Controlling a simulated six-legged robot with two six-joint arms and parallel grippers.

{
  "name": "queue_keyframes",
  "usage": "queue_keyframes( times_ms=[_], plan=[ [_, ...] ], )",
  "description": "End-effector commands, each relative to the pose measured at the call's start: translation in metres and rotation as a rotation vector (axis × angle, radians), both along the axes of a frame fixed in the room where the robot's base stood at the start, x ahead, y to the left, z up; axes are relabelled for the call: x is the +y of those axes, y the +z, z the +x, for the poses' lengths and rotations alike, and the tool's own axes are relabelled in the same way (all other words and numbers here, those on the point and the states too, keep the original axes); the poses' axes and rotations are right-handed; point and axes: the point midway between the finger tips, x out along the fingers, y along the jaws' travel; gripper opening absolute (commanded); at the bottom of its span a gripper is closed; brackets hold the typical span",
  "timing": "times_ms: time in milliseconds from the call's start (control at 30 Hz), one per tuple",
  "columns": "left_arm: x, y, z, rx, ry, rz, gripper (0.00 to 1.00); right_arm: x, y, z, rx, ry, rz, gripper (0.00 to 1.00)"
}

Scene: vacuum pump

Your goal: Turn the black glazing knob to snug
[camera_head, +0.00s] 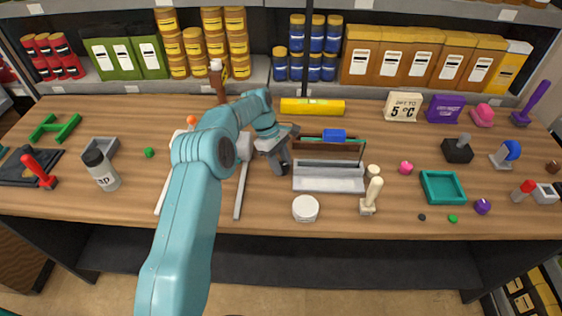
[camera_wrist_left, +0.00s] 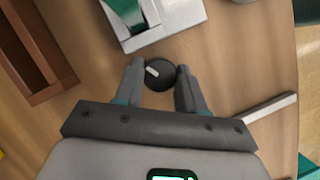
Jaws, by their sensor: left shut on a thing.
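The black knob (camera_wrist_left: 159,74) is round, with a pale mark on its top, in the left wrist view. The two fingers of my left gripper (camera_wrist_left: 160,86) are on either side of it, shut on it. In the head view my left gripper (camera_head: 284,165) reaches down at the left end of a grey metal frame (camera_head: 328,184); I cannot make out the knob there. The frame (camera_wrist_left: 170,35) also shows in the left wrist view, just beyond the knob, with a green strip in it. My right gripper is not in view.
A brown wooden tray (camera_head: 312,144) holding a blue block (camera_head: 334,135) is behind the frame. A white round tub (camera_head: 305,208) and a cream-handled stamp (camera_head: 371,196) stand in front. A grey bar (camera_head: 241,190) lies left of the gripper. A yellow roll (camera_head: 312,107) lies farther back.

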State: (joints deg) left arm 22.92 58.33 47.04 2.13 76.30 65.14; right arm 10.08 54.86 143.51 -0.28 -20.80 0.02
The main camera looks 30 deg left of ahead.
Motion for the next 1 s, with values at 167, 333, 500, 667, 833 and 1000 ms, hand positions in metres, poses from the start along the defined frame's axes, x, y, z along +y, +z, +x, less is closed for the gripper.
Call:
queue_keyframes(
  times_ms=[167, 333, 500, 667, 833, 1000],
  plan=[
    [0.0031, 0.0032, 0.0018, -0.008, -0.065, 0.007, 0.09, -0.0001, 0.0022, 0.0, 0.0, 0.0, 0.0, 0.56],
    [0.0033, 0.0034, 0.0021, -0.008, -0.1, 0.006, 0.09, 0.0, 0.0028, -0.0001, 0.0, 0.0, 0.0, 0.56],
    [0.0034, 0.0036, 0.002, -0.008, -0.11, 0.007, 0.09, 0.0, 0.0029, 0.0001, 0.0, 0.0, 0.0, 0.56],
    [0.0036, 0.0039, 0.0022, -0.009, -0.11, 0.007, 0.09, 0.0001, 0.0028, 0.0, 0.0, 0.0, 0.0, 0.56],
    [0.0039, 0.0042, 0.0024, -0.01, -0.11, 0.008, 0.46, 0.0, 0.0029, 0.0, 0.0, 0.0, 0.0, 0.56],
    [0.0024, 0.003, 0.0023, -0.008, -0.11, 0.005, 0.65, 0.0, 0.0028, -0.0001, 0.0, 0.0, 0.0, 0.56]
  ],
)
